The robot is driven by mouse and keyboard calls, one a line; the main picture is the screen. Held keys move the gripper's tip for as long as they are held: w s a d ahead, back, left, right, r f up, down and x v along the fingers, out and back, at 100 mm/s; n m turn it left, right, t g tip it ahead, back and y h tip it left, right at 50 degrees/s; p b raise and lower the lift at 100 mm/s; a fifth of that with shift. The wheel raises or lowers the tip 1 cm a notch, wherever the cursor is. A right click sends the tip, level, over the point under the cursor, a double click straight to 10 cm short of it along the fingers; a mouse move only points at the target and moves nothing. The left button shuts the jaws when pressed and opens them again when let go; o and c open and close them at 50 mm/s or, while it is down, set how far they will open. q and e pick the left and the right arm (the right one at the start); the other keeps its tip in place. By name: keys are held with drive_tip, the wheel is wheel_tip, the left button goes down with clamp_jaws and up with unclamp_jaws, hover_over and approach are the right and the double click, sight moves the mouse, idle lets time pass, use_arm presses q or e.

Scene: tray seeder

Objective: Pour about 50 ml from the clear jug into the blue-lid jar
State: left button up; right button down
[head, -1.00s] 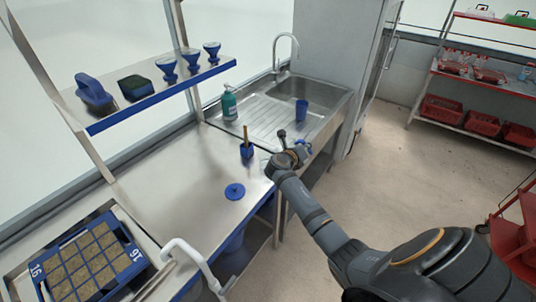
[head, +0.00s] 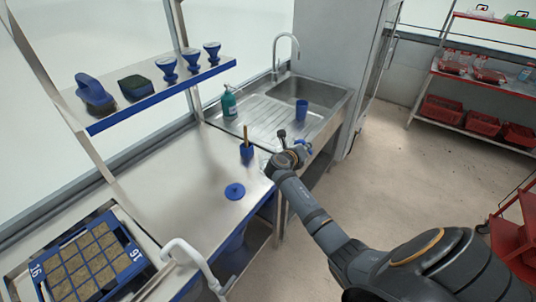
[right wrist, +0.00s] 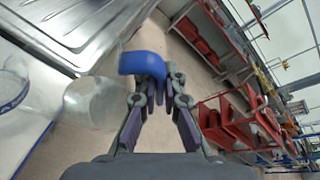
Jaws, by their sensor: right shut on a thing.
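My right gripper (head: 293,143) is by the front edge of the steel bench, near the sink. In the right wrist view the right gripper (right wrist: 158,90) is shut on the blue handle (right wrist: 142,63) of the clear jug (right wrist: 92,103). The jug's level and any flow are too faint to tell. A second clear vessel, seemingly the jar (right wrist: 12,82), is cut off at the left edge of that view, beside the jug. In the head view both clear vessels are hard to make out. A round blue lid (head: 235,191) lies flat on the bench. My left gripper is not in view.
A blue pot with a wooden-handled tool (head: 247,152) stands behind the lid. A green bottle (head: 229,103) and blue cup (head: 302,110) stand by the sink (head: 318,92). A seed tray (head: 133,258) is at lower left, beside a white curved pipe (head: 185,246).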

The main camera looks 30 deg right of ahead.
drive_tip(key=shift+s+d+f+m+p, duration=0.25)
drive_tip(key=shift+f+m+p, duration=0.05)
drive_tip(key=shift+p, duration=0.3)
drive_tip(key=s+d+f+m+t+y+p, duration=0.1)
drive_tip(key=s+d+f+m+t+y, duration=0.1)
drive_tip(key=s+d+f+m, duration=0.2)
drive_tip(key=shift+s+f+m+t+y, duration=0.45)
drive_tip(key=shift+f+m, duration=0.15)
drive_tip(key=shift+f, duration=1.3)
